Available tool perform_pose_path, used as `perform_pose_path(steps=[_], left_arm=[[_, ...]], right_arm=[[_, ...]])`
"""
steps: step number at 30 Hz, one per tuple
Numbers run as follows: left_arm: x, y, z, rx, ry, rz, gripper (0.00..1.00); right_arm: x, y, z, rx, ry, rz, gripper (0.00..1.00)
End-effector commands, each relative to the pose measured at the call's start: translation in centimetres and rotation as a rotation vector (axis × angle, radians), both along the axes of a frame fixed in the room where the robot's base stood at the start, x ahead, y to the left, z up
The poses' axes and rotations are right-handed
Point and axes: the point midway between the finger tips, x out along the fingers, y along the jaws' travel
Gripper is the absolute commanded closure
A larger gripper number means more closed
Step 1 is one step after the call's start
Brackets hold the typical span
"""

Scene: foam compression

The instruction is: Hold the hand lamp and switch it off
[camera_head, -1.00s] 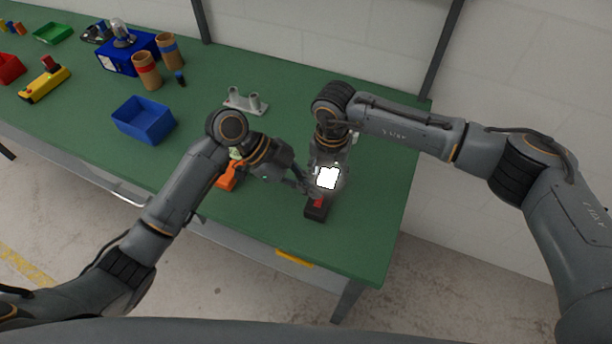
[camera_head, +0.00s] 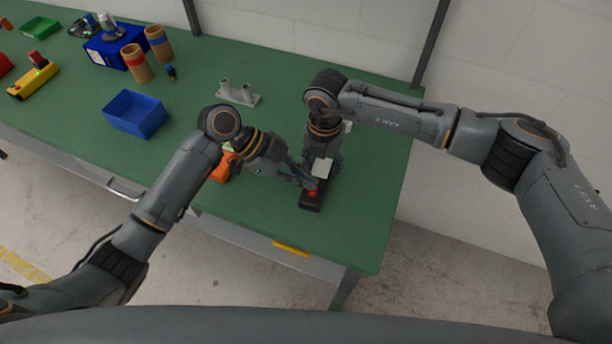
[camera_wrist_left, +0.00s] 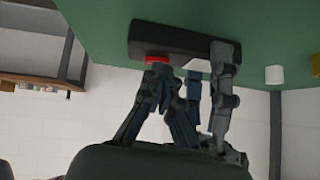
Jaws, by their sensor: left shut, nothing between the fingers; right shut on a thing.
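The hand lamp (camera_head: 311,203) has a dark body, a red button and a pale panel (camera_head: 322,167) that is not glowing. It is near the bench's front right part. My right gripper (camera_head: 323,160) is shut on the lamp from the far side; its fingers are partly hidden. My left gripper (camera_head: 309,184) is shut and empty, with its fingertips at the red button (camera_head: 312,193). In the left wrist view the lamp's dark body (camera_wrist_left: 175,41) lies across the top, and the red button (camera_wrist_left: 156,60) is right by the left fingertips (camera_wrist_left: 162,71); contact is hard to tell.
An orange tool (camera_head: 222,168) lies partly behind my left arm. A grey holder (camera_head: 239,93) stands behind, and a blue bin (camera_head: 135,113) lies to the left. The green bench (camera_head: 365,215) is clear right of the lamp.

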Motion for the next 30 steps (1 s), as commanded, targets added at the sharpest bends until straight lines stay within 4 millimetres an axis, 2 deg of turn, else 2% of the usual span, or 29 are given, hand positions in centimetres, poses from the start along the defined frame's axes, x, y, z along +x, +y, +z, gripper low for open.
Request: perform_pose_path(steps=[1, 6, 17, 20, 25, 30], left_arm=[[-0.6, 0.3, -0.5, 0.012, 0.012, -0.005, 1.00], [-1.3, 0.4, -0.5, 0.013, 0.014, -0.006, 1.00], [-1.4, 0.4, -0.2, 0.012, 0.014, -0.007, 1.00], [-1.4, 0.4, 0.8, 0.010, 0.009, -0.006, 1.00], [-1.7, 0.7, 4.3, 0.008, 0.001, -0.006, 1.00], [-1.2, 3.8, 7.0, 0.009, 0.004, -0.002, 1.00]], right_arm=[[0.1, 0.0, 0.0, 0.000, -0.002, -0.002, 0.92], [0.2, -0.1, 0.0, 0.000, -0.003, -0.004, 0.92], [0.3, -0.2, 0.1, -0.001, -0.007, -0.005, 0.92], [0.3, -0.2, 0.0, 0.000, -0.006, -0.005, 0.92], [0.2, -0.1, 0.0, -0.001, -0.005, -0.004, 0.92], [0.2, -0.1, 0.0, -0.001, -0.004, -0.004, 0.92]])
